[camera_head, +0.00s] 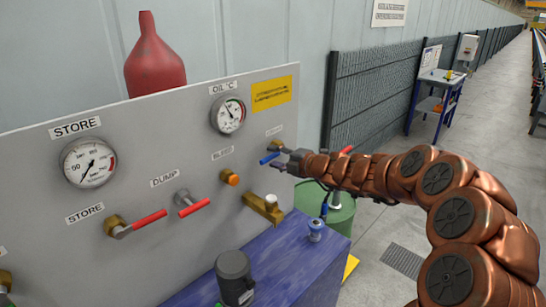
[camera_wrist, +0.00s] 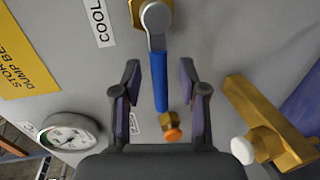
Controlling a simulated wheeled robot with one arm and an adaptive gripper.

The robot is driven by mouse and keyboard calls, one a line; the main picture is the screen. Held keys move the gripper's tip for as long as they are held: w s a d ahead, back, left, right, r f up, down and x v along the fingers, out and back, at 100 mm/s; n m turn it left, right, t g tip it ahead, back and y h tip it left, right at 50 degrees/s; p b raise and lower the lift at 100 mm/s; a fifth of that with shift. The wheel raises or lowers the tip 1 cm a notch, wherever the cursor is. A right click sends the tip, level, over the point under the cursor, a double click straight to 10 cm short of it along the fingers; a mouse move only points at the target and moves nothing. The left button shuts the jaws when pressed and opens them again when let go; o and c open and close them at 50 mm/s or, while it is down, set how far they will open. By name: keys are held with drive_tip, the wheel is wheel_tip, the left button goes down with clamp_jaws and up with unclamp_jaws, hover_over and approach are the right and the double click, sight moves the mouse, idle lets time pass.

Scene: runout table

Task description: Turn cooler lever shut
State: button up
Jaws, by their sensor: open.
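The cooler lever (camera_wrist: 160,82) has a blue handle and a grey shank on a round hub in the wrist view, beside a label reading "COOL". In the head view the blue handle (camera_head: 269,158) shows at the right end of the grey panel, by my gripper. My gripper (camera_wrist: 162,92) is open, with one finger on each side of the blue handle. Gaps show between handle and fingers, so it is not gripped. In the head view my gripper (camera_head: 283,160) reaches the panel from the right, and its fingers partly hide the lever's mount.
The grey panel (camera_head: 130,260) also carries red-handled levers (camera_head: 150,220), an orange knob (camera_head: 232,179), a brass fitting (camera_head: 263,208) and gauges (camera_head: 228,114). Below stand a blue bench (camera_head: 275,265) and a green drum (camera_head: 340,212). Floor at the right is clear.

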drive_tip(key=v, duration=1)
drive_tip(key=shift+r, duration=0.2)
drive_tip(key=shift+s+d, duration=0.1)
drive_tip(key=shift+s, duration=0.1)
drive_tip(key=s+a+f+n+g+h, duration=0.1)
drive_tip(key=s+a+n+g, duration=0.3)
drive_tip(key=s+n, duration=0.8)
drive_tip(key=s+a+n+g, duration=0.4)
drive_tip(key=s+n, duration=0.8)
drive_tip(key=s+d+f+n+g+h, duration=0.1)
drive_tip(key=s+d+f+n+h, duration=0.2)
drive_tip(key=s+d+n, duration=0.3)
drive_tip(key=s+d+f+n+g+h+b, duration=0.1)
drive_tip(key=s+d+f+n+h, duration=0.3)
drive_tip(key=s+d+n, duration=0.3)
drive_tip(key=s+d+f+n+g+h+b, duration=0.1)
drive_tip(key=s+d+f+n+g+h, duration=0.1)
drive_tip(key=s+d+f+n+h, duration=0.2)
drive_tip(key=s+d+n, duration=0.3)
drive_tip(key=s+d, duration=0.2)
drive_tip(key=s, duration=0.2)
